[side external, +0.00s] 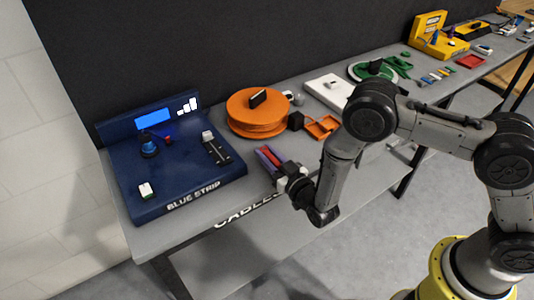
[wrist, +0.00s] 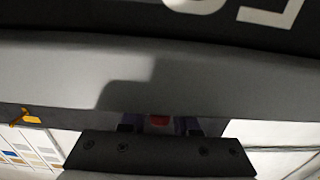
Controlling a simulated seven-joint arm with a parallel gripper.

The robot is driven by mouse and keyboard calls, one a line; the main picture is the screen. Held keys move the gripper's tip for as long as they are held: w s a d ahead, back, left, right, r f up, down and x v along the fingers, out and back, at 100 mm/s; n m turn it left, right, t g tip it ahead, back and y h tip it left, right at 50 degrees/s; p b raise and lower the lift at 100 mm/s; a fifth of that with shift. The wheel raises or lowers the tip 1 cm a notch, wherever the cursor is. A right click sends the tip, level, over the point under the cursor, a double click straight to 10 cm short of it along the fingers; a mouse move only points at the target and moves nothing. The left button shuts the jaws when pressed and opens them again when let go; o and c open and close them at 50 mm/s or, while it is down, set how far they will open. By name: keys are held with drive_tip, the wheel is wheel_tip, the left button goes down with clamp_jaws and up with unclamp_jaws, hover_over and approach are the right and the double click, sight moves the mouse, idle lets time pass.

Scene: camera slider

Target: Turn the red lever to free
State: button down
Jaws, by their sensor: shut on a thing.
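My gripper (side external: 267,154) is above the front part of the grey bench, to the right of the blue panel. Its two purple fingers are shut on a red piece (side external: 272,160). In the wrist view a small bit of the red piece (wrist: 159,121) shows between the fingers; the rest is hidden. I cannot tell whether this piece is the red lever or whether it is fixed to anything. A blue knob (side external: 148,148) and a small red part (side external: 168,141) stand on the blue panel, apart from my gripper.
The blue panel (side external: 125,185), marked BLUE STRIP, has a screen, a black slider and a white switch. An orange cable reel (side external: 257,115) stands behind my gripper. An orange tray (side external: 323,127) and a white board (side external: 330,91) lie farther right. The dark back wall borders the bench.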

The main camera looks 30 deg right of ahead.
drive_tip(key=shift+d+n+y, duration=0.1)
drive_tip(key=shift+n+y, duration=0.2)
drive_tip(key=shift+y, duration=0.2)
drive_tip(key=y, duration=0.1)
drive_tip(key=n+y, duration=0.2)
drive_tip(key=shift+d+g+y, duration=0.25)
drive_tip(key=shift+g+y, duration=0.05)
drive_tip(key=shift+n+g+y, duration=0.8)
drive_tip(key=shift+n+y, duration=0.8)
drive_tip(key=shift+y, duration=0.5)
drive_tip(key=c, duration=0.8)
unclamp_jaws()
drive_tip(key=shift+o, duration=0.2)
drive_tip(key=v, duration=1.3)
drive_tip(key=shift+s+d, duration=0.2)
drive_tip(key=shift+d, duration=0.15)
